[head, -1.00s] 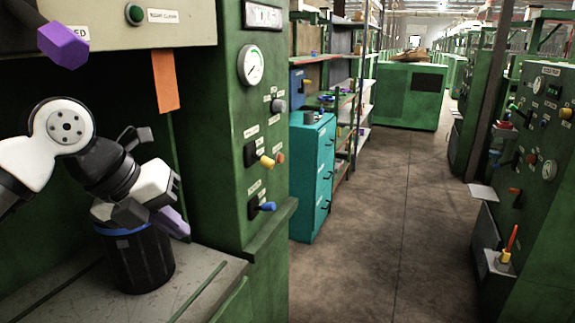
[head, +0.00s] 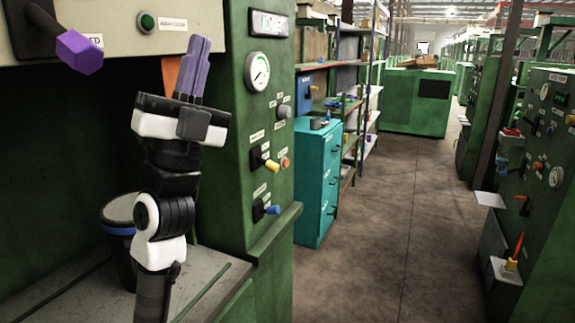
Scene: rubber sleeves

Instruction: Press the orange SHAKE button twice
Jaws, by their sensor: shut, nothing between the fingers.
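A small round orange button (head: 285,163) sits on the front of the green machine panel (head: 243,185), just right of a yellow-tipped lever (head: 271,165). The labels near it are too small to read. My gripper (head: 200,45) is raised in front of the machine, up and to the left of the orange button and apart from it. Its purple fingers point up and lie together with nothing between them. The gripper partly hides an orange strip (head: 171,76) behind it.
A pressure gauge (head: 257,72), a grey knob (head: 284,111) and a blue-tipped lever (head: 272,210) share the panel. A black container with a blue band (head: 119,229) stands on the machine's ledge behind my arm. The aisle floor (head: 385,240) on the right is clear.

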